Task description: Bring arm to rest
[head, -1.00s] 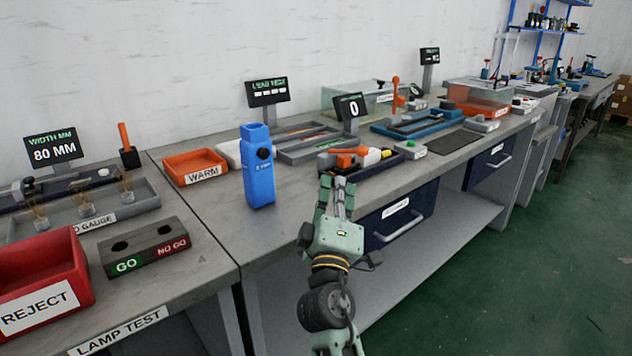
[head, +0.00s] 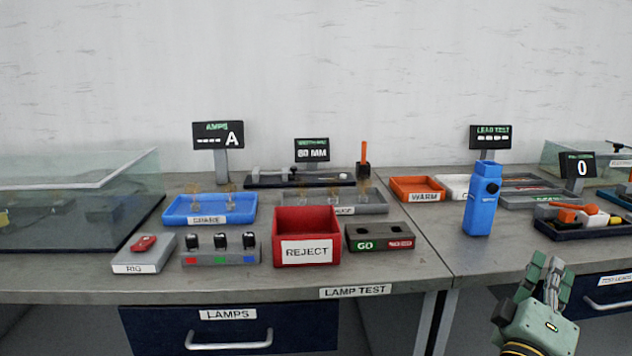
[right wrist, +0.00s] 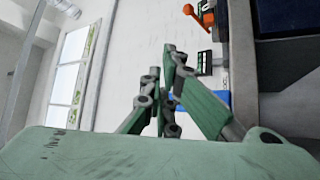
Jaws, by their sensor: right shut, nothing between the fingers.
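My right gripper (head: 550,279) is at the lower right of the head view, in front of the right bench's edge. Its fingers are shut and empty and point up. In the right wrist view my right gripper (right wrist: 166,92) shows with its green fingers close together, touching nothing. The picture there is turned on its side, with the bench on the right. My left gripper is in neither view.
The bench (head: 90,280) holds a red REJECT bin (head: 307,222), a GO/NO GO block (head: 380,238) and a blue tray (head: 210,217). A blue upright device (head: 482,205) and an orange WARM tray (head: 418,190) stand to the right. Drawer handles (head: 228,342) stick out below the benchtop.

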